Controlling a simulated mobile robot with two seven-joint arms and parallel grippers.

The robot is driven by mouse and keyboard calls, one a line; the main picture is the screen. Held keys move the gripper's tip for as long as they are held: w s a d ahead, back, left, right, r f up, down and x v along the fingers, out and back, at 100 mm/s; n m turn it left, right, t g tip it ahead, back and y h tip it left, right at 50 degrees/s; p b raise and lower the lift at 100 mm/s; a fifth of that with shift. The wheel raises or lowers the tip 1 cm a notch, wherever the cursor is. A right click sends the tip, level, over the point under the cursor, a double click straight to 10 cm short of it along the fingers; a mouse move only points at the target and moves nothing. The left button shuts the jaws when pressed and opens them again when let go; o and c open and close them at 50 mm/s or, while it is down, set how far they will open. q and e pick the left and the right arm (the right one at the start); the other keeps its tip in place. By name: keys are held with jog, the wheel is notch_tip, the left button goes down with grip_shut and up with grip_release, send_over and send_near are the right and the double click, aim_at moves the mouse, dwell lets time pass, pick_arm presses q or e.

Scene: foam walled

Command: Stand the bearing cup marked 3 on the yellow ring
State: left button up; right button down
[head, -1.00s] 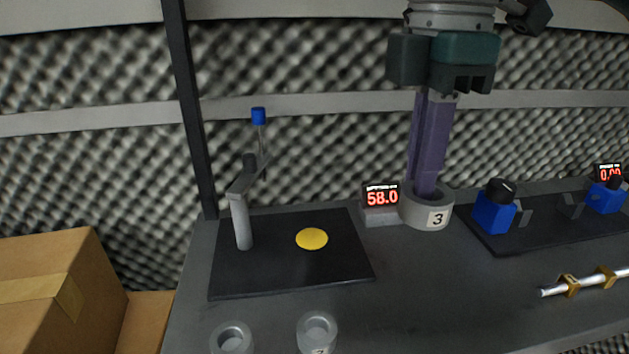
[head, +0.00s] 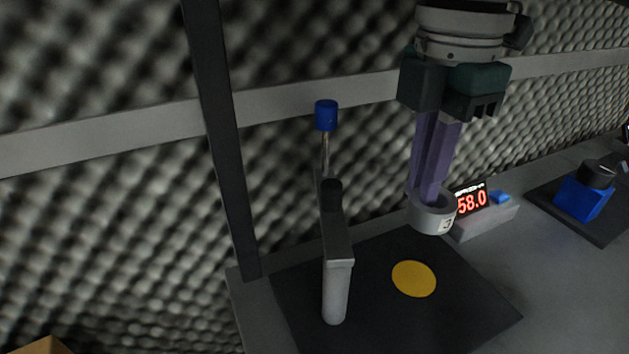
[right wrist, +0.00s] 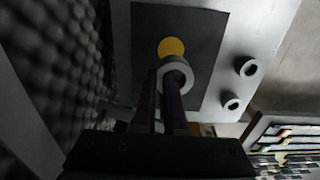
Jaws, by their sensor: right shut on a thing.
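The bearing cup marked 3 (head: 428,219) is a grey cylinder with its number on a pale label, partly turned away. My right gripper (head: 430,190) has its purple fingers in the cup's mouth and is shut on it. The cup appears upright, above the far edge of the black mat. The yellow ring (head: 414,279) looks like a flat yellow disc on the mat, below the cup in the head view. In the right wrist view the cup (right wrist: 187,76) partly overlaps the yellow disc (right wrist: 171,46). My left gripper is not in view.
A grey post with a blue-topped rod (head: 338,290) stands on the mat (head: 470,310), left of the disc. A red display reading 58.0 (head: 471,202) is right of the cup. A blue block (head: 583,197) stands farther right. Two other cups (right wrist: 246,67) show in the right wrist view.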

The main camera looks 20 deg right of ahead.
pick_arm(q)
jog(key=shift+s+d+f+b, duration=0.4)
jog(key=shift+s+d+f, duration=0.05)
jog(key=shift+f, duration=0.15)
pick_arm(e)
send_over(405, 268)
notch_tip(405, 268, down, 6)
jog(key=shift+d+r, duration=0.1)
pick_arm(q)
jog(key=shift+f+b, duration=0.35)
pick_arm(e)
notch_tip(405, 268, down, 4)
jog(key=shift+r, duration=0.2)
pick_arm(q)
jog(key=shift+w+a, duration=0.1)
pick_arm(e)
jog(key=shift+f, duration=0.2)
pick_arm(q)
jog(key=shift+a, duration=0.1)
pick_arm(e)
jog(key=c, duration=1)
grip_release()
pick_arm(q)
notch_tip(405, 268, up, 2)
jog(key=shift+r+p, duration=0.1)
jog(key=shift+p, duration=1)
pick_arm(e)
notch_tip(405, 268, up, 12)
jog(key=shift+r, duration=0.2)
